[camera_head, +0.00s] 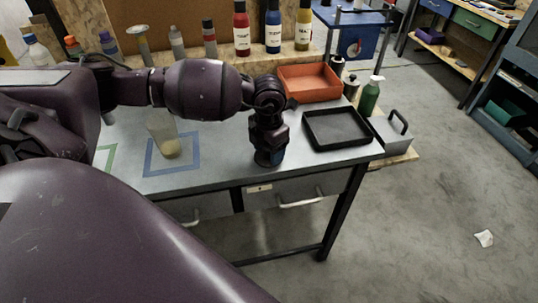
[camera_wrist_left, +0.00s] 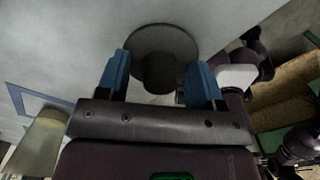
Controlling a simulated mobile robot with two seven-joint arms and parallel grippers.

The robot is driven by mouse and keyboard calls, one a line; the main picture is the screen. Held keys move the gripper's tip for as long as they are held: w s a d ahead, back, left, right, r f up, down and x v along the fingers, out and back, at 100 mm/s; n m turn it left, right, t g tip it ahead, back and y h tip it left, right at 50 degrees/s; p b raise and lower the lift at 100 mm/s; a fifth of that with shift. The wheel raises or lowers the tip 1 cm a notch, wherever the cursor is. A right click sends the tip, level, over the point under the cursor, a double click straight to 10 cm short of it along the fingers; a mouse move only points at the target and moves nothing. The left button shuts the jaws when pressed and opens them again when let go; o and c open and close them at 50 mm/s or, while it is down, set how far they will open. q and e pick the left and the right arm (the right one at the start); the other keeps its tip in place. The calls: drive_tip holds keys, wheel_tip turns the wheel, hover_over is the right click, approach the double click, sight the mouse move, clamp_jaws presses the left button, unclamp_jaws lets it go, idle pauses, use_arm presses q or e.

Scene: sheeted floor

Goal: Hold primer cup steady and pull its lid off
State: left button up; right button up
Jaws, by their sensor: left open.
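A translucent cup (camera_head: 165,138) with pale beige contents stands upright inside a blue tape square on the grey table. Its side also shows at the lower left of the left wrist view (camera_wrist_left: 38,145). No lid is visible on it in the head view. A dark round disc with a knob (camera_wrist_left: 160,40), lid-like, lies on the table in the left wrist view. My left gripper (camera_head: 269,158) points down to the right of the cup. Its blue fingers (camera_wrist_left: 160,78) are open, one on each side of the knob; contact cannot be told. My right gripper does not show.
A black tray (camera_head: 337,128) and an orange bin (camera_head: 309,83) stand right of my left gripper. Several bottles, including a red one (camera_head: 242,30), line the back. A green pump bottle (camera_head: 370,97) stands at the right. The table's front edge is close to my gripper.

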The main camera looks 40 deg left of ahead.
use_arm(q)
drive_tip(key=shift+r, duration=0.1)
drive_tip(key=c, duration=1.1)
